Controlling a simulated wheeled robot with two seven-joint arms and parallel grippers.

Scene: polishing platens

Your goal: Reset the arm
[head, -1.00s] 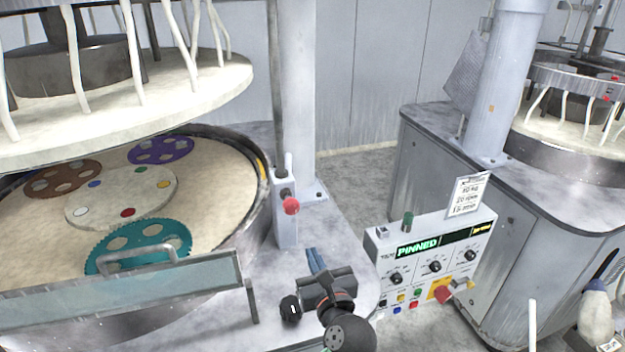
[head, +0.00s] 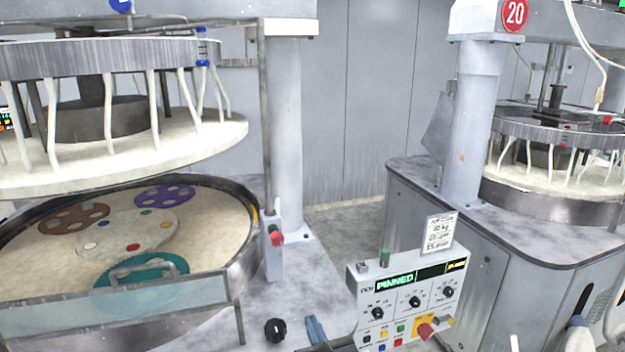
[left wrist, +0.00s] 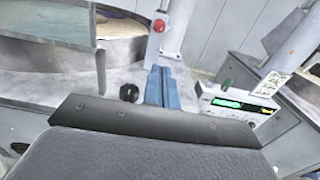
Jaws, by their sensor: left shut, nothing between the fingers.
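My left gripper (head: 315,328) shows at the bottom edge of the head view, its blue fingers shut and empty. In the left wrist view the two blue fingers (left wrist: 163,86) lie side by side, pointing away over the grey machine deck (head: 318,285). They are to the right of a black knob (head: 275,330) on the deck and to the left of the control box (head: 408,300), apart from the box. Most of my left arm is below the head view. My right gripper is not in view.
A polishing machine with a round platen (head: 60,290) and colored carriers stands at left, behind a clear guard (head: 120,308). A red button (head: 277,238) sits on a post. A second machine (head: 440,215) stands at right. The deck between guard and control box is mostly clear.

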